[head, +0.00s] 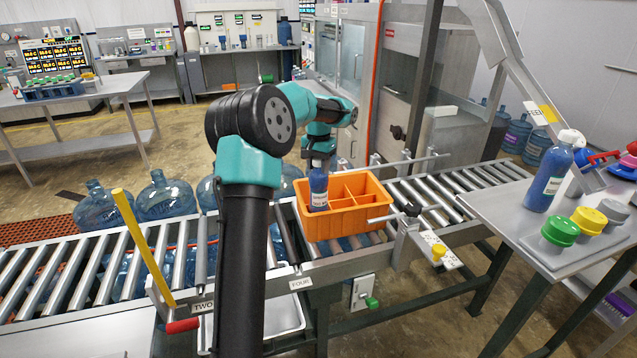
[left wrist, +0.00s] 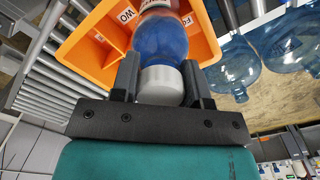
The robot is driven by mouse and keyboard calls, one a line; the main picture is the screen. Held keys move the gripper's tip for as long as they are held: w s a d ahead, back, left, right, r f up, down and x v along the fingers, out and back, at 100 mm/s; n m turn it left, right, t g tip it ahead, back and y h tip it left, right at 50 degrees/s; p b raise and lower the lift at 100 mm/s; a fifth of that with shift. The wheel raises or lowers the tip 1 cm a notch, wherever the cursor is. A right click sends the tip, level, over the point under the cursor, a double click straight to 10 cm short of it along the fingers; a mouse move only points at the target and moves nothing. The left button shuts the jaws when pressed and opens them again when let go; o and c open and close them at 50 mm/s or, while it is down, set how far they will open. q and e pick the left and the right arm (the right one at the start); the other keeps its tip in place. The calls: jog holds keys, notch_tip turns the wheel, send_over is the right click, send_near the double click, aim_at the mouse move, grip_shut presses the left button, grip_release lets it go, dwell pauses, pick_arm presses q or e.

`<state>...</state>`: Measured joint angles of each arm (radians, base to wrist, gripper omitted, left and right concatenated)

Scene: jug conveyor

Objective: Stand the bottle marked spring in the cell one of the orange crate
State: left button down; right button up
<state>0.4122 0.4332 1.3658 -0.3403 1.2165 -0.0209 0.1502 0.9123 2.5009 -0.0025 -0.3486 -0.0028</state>
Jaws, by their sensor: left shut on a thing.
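My left gripper (head: 319,163) points down and is shut on a blue bottle (head: 318,190) with a pale label, just below its white cap (left wrist: 160,86). The bottle is upright at the left end of the orange crate (head: 345,220), over or partly inside a cell; I cannot tell whether its base touches the floor. The crate has inner dividers and its right cells look empty. In the left wrist view the bottle (left wrist: 166,45) is between the fingers, with partly hidden lettering on the crate wall (left wrist: 95,38). The label's wording is not readable. My right gripper is not in view.
Large clear jugs (head: 163,197) stand behind the conveyor. A yellow post (head: 142,247) rises at left.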

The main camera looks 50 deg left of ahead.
aim_at(319, 181)
pick_arm(q)
jog(key=shift+f, duration=0.9)
jog(key=shift+f, duration=2.25)
jog(key=c, duration=0.6)
grip_release()
notch_tip(319, 181, up, 12)
jog(key=shift+r, duration=0.1)
